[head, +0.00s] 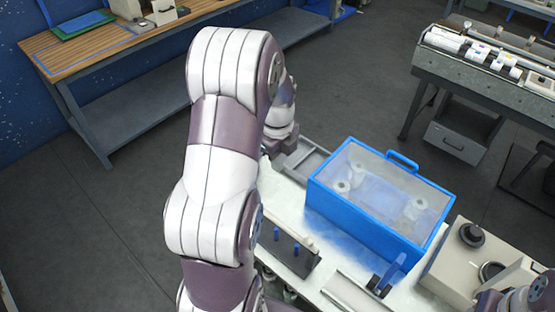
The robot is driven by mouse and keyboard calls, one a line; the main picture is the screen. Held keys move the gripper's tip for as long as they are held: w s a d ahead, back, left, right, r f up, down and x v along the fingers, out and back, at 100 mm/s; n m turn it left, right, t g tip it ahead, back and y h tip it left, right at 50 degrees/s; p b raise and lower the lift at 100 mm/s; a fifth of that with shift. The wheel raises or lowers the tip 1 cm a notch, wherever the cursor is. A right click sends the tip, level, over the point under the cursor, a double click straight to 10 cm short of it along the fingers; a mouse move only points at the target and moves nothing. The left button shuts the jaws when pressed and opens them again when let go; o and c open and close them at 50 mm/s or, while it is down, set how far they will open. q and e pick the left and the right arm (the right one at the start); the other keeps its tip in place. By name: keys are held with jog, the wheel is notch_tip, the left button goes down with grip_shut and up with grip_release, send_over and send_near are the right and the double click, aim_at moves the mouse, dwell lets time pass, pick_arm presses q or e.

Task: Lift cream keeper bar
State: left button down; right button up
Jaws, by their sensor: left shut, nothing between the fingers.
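My white and purple left arm fills the middle of the head view. My left gripper (287,150) is at its far end, mostly hidden behind the arm, beside a grey tray (308,160) at the left end of the white work surface. It is shut with nothing in it; its fingertips are hard to see. I cannot pick out a cream keeper bar with certainty. A blue-framed case with a clear lid (380,195) stands on the surface to the right, apart from the gripper, with pale round parts inside. My right gripper is out of view.
A dark block with blue pegs (288,251) sits in front of the case. A beige unit with black knobs (450,268) stands at the lower right, near part of my right arm. A wooden bench (70,55) and a roller machine (480,75) stand further back across open floor.

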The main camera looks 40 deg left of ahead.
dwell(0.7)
pick_arm(q)
jog(key=c, duration=0.8)
grip_release()
jog(key=shift+c, duration=0.2)
notch_tip(320, 180, up, 13)
jog(key=p, duration=0.5)
jog(key=shift+f+p, duration=0.15)
jog(key=shift+p, duration=0.25)
